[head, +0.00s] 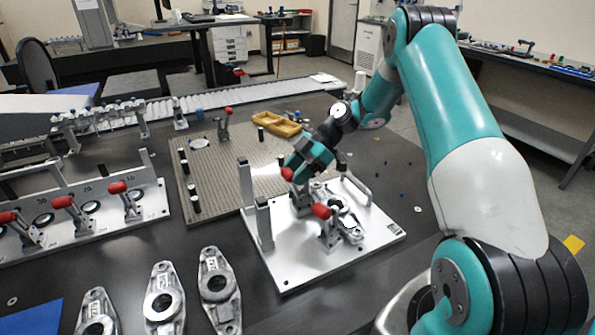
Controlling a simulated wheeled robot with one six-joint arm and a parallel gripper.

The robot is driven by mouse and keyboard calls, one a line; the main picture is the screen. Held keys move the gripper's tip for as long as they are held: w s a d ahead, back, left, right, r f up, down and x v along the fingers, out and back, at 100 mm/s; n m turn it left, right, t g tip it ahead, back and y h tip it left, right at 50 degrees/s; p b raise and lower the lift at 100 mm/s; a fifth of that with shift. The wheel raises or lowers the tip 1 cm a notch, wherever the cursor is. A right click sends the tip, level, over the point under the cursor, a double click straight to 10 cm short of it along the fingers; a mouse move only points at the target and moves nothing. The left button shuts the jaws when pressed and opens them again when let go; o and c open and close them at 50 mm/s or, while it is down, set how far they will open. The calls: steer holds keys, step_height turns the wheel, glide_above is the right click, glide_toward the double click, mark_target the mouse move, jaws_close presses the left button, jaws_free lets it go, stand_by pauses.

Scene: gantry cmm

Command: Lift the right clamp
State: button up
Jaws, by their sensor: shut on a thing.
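A white fixture plate (283,262) on the dark table carries two toggle clamps with red handle ends. The far clamp's red handle (287,174) is at my gripper (293,168), whose jaws are shut on it. The near clamp's red handle (321,211) stands free, tilted up, a little nearer and to the right. A grey metal casting (345,222) sits on the plate beside the clamps. My gripper and wrist partly hide the far clamp, and I cannot tell which clamp the task calls right.
Upright posts (264,224) rise at the plate's left. A perforated board (225,165) with a yellow tray (277,124) lies behind. Another red-handled clamp rack (90,222) stands left. Several loose castings (219,290) lie in front. Bare table lies between the castings and the plate.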

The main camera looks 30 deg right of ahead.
steer(key=o, duration=1.1)
steer(key=shift+s+d+f, duration=0.15)
steer(key=shift+f, duration=0.1)
steer(key=shift+o, duration=0.9)
steer(key=shift+r, duration=0.1)
steer(key=p+v, duration=0.5)
steer(key=v, duration=1.2)
steer(key=shift+r, duration=0.15)
